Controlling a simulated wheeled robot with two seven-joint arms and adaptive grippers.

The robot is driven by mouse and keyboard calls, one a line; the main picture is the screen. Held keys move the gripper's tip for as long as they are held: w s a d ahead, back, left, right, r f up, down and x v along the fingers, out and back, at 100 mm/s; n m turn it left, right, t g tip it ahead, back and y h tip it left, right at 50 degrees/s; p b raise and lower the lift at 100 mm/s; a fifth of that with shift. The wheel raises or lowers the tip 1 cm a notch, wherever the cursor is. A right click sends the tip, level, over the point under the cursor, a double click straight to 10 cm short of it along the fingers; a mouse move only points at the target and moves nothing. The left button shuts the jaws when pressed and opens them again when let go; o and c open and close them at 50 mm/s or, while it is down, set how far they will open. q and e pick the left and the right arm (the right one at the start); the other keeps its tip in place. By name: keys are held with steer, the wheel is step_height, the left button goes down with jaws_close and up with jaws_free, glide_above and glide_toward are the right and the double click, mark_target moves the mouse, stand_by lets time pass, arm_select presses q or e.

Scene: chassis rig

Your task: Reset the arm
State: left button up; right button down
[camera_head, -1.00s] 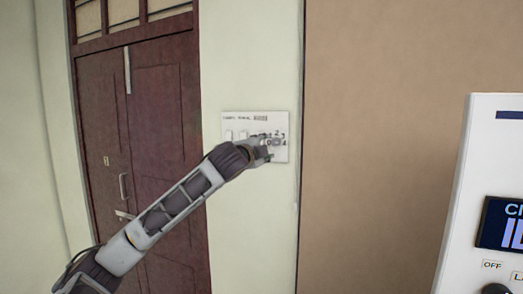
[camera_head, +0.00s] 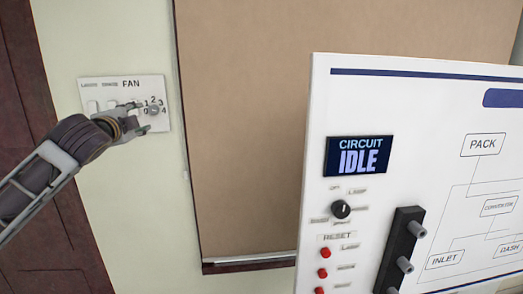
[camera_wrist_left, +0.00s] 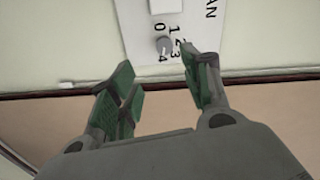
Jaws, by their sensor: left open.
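My left gripper (camera_head: 135,117) is in front of the white wall plate (camera_head: 95,88) marked FAN, close to its round grey fan knob (camera_head: 153,110). In the left wrist view the gripper (camera_wrist_left: 162,88) has its green-padded fingers apart with nothing between them. The knob (camera_wrist_left: 164,44) shows just beyond the fingertips, apart from them, with the numbers 0 to 4 around it. My left arm comes in from the left edge. My right gripper is in neither view.
A white circuit panel (camera_head: 420,110) stands at right, its display (camera_head: 358,156) reading CIRCUIT IDLE. Below are a black rotary knob (camera_head: 341,209), red reset buttons (camera_head: 325,253) and a black block (camera_head: 393,250). A brown board (camera_head: 250,120) hangs behind. A dark door (camera_head: 25,110) is at left.

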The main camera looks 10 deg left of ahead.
arm_select(q)
steer(key=s+d+f+n+g+h, duration=0.15)
steer(key=d+f, duration=0.25)
steer(key=f, duration=0.8)
steer(key=s+d+f+n+g, duration=0.15)
steer(key=d+f, duration=0.35)
steer(key=f, duration=0.6)
steer(key=s+d+f+g+h, duration=0.1)
steer(key=d+f+g, duration=0.25)
steer(key=f, duration=0.85)
steer(key=s+d+f+n+g+h, duration=0.1)
steer(key=s+d+f+n+g, duration=0.3)
steer(key=s+f, duration=0.9)
steer(key=s+d+f+n+g+h, duration=0.1)
steer(key=s+d+f+n+g, duration=0.3)
steer(key=s+f, duration=0.8)
steer(key=s+f+b, duration=0.1)
steer(key=s+f, duration=0.2)
steer(key=f, duration=1.4)
steer(key=s+f+b, duration=0.1)
steer(key=s+f, duration=0.1)
steer(key=f, duration=1.5)
steer(key=s+a+f+g+b, duration=0.1)
steer(key=s+f, duration=0.9)
steer(key=s, duration=0.1)
steer(key=s+a+f+g+b, duration=0.1)
steer(key=s+a+f, duration=0.1)
steer(key=s+f, duration=0.9)
steer(key=shift+a, duration=0.25)
steer(key=shift+y, duration=0.25)
